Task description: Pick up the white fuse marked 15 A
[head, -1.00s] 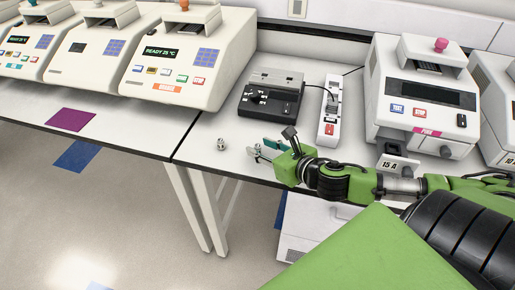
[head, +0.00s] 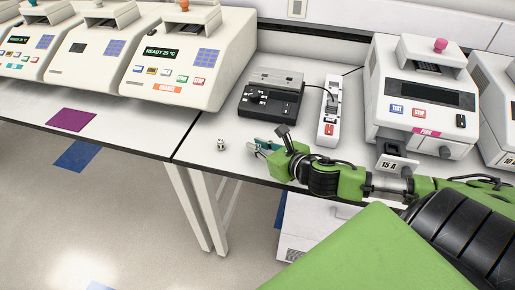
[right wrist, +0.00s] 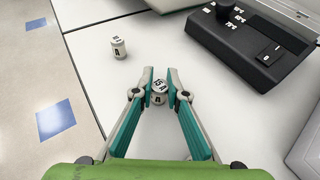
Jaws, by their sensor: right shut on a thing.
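The white fuse (right wrist: 158,88) marked 15 A shows in the right wrist view, between my right gripper's fingertips (right wrist: 158,84). That gripper is shut on it, one finger on each side. In the head view my right gripper (head: 254,148) is low over the table's front part, and the fuse in it is too small to make out. A second small white fuse (right wrist: 118,47) stands apart to the upper left in the wrist view. It also shows in the head view (head: 221,144), and its marking is not clearly readable. My left gripper is not in view.
A black device with a knob (head: 270,97) and a white power strip (head: 329,112) stand behind my gripper. Several thermal cyclers (head: 190,60) line the left table.

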